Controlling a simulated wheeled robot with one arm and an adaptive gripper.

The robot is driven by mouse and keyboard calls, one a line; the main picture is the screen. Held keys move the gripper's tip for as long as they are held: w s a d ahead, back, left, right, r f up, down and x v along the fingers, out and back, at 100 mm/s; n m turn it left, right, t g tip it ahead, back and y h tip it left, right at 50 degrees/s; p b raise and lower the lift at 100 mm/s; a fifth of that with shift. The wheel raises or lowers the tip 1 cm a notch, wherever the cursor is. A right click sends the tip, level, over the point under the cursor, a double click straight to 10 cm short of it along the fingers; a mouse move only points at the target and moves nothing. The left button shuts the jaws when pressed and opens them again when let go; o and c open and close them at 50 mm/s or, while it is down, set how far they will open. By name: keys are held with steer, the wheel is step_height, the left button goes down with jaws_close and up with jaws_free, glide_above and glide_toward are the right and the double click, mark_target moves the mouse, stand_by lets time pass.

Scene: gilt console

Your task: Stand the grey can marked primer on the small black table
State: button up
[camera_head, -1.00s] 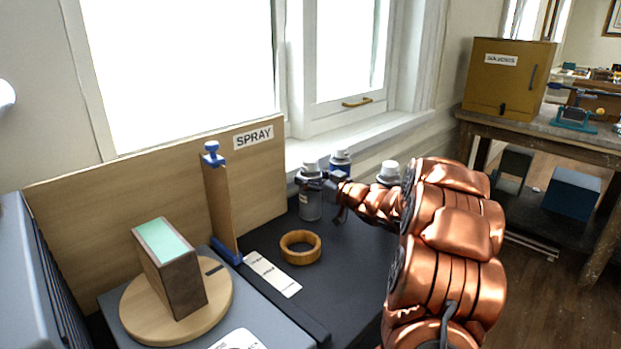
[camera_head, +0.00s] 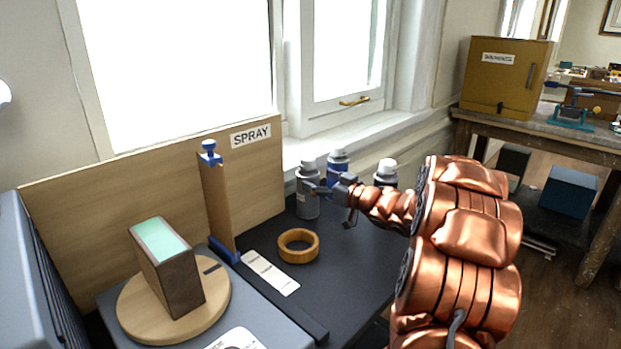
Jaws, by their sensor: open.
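A grey can (camera_head: 307,203) with a pale cap stands upright near the back of a black surface (camera_head: 345,265). Any primer marking on it is too small to read. A blue-banded can (camera_head: 337,160) stands behind it, and another grey, white-capped can (camera_head: 386,173) stands to the right, partly hidden by my arm. My gripper (camera_head: 332,205) is open, just right of the front grey can, with its fingers pointing toward it. One finger overlaps the can's edge in the picture; I cannot tell whether they touch. I cannot tell whether this black surface is the small black table.
A wooden ring (camera_head: 298,246) and a label card (camera_head: 270,272) lie in front of the cans. A board marked SPRAY (camera_head: 140,200) and a clamped upright panel (camera_head: 217,205) stand left. A brown block (camera_head: 173,280) sits on a round wooden disc (camera_head: 134,323). A bench (camera_head: 535,128) stands right.

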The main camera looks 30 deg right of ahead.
steer(key=v, duration=0.8)
stand_by(0.7)
step_height(320, 180, up, 3)
steer(key=w+m+g+h+p, duration=0.2)
steer(key=w+g+h+p, duration=0.15)
steer(key=h, duration=0.25)
steer(key=s+a+f+m+g+p, duration=0.1)
steer(key=s+a+g+p, duration=0.2)
steer(key=s+a, duration=0.9)
steer(key=s+a+f+g+p, duration=0.2)
steer(key=s+a+g, duration=0.8)
steer(key=s, duration=0.8)
steer(key=shift+a+m+p, duration=0.4)
steer(key=shift+a+p, duration=0.4)
steer(key=shift+a, duration=0.4)
steer(key=s+a+g, duration=0.1)
steer(key=s+a, duration=0.1)
steer(key=s, duration=0.1)
steer(key=s+a+g+y, duration=0.1)
steer(key=s+a, duration=0.1)
steer(key=s, duration=0.1)
steer(key=s+a+n+g+y+p, duration=0.1)
steer(key=s+a, duration=0.1)
steer(key=s, duration=0.1)
steer(key=shift+s+a+r, duration=0.25)
steer(key=shift+s+a, duration=0.1)
steer(key=shift+a, duration=0.05)
steer(key=shift+c, duration=0.3)
